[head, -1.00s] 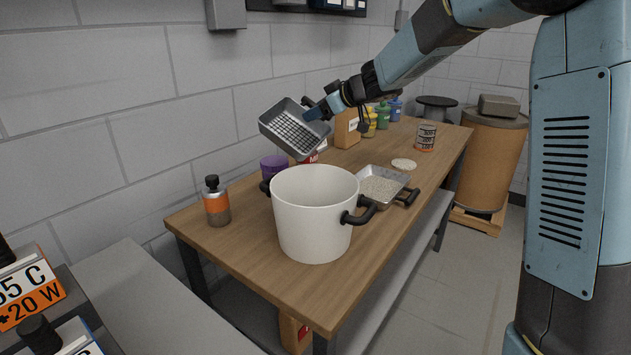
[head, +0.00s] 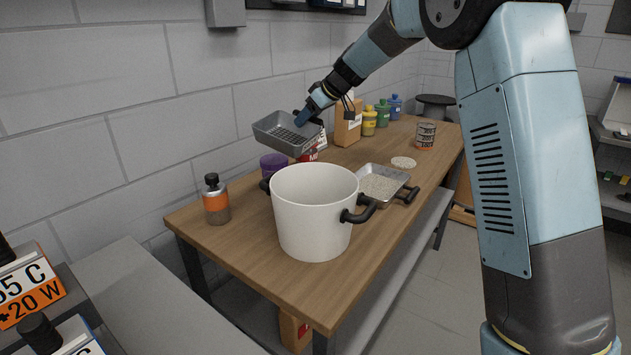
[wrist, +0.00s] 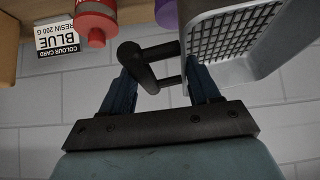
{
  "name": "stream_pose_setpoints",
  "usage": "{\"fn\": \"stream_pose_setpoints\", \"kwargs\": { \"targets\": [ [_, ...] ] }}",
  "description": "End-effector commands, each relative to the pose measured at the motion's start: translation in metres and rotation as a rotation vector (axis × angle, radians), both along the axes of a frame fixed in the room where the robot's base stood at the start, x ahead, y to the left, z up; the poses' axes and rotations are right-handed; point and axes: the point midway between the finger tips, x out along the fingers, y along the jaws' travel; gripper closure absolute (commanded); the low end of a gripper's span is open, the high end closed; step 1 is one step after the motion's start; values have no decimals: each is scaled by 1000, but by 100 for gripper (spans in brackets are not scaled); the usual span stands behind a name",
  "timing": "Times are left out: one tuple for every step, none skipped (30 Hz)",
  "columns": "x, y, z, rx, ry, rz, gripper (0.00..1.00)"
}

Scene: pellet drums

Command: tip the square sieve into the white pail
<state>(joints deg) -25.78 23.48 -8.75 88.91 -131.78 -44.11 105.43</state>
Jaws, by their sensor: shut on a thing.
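The square sieve (head: 268,131) is a grey metal pan with a mesh floor, held in the air above the table's back edge. In the head view it appears up and left of the white pail, not clearly over its mouth. It is slightly tilted, and no pellets show on the visible mesh. My gripper (head: 308,112) is shut on the sieve's black handle at its right side. In the wrist view the handle (wrist: 140,66) sits between the fingers, with the sieve (wrist: 235,40) at upper right. The white pail (head: 312,222) stands upright on the table, with black side handles.
A shallow tray of pale pellets (head: 383,187) sits right of the pail. An orange-banded bottle (head: 216,200) stands left, a purple cup (head: 273,165) behind. A cardboard box (head: 347,127), coloured bottles (head: 369,122) and a tin (head: 425,135) stand farther back. The front table edge (head: 300,300) is clear.

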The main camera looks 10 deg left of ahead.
Motion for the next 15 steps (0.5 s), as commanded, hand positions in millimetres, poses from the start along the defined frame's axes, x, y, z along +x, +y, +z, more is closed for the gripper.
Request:
{"fn": "stream_pose_setpoints", "kwargs": {
  "targets": [
    [3,4,-3,-12,16,3,96],
    [5,4,-5,-22,28,2,96],
    [7,6,-8,-33,43,0,96],
    [8,7,-10,-41,55,3,96],
    [10,8,-12,-48,66,2,96],
    [11,8,-14,-57,81,2,96],
    [13,9,-16,-65,92,1,96],
    [13,10,-18,-74,103,3,96],
    [15,11,-20,-83,115,1,96],
    [16,12,-22,-89,125,1,96],
    [17,12,-23,-94,133,1,96],
    [18,13,-24,-100,144,1,96],
    [19,13,-25,-105,151,2,96],
    [20,14,-26,-109,156,1,96],
    [21,14,-28,-115,164,1,96]
  ]
}}
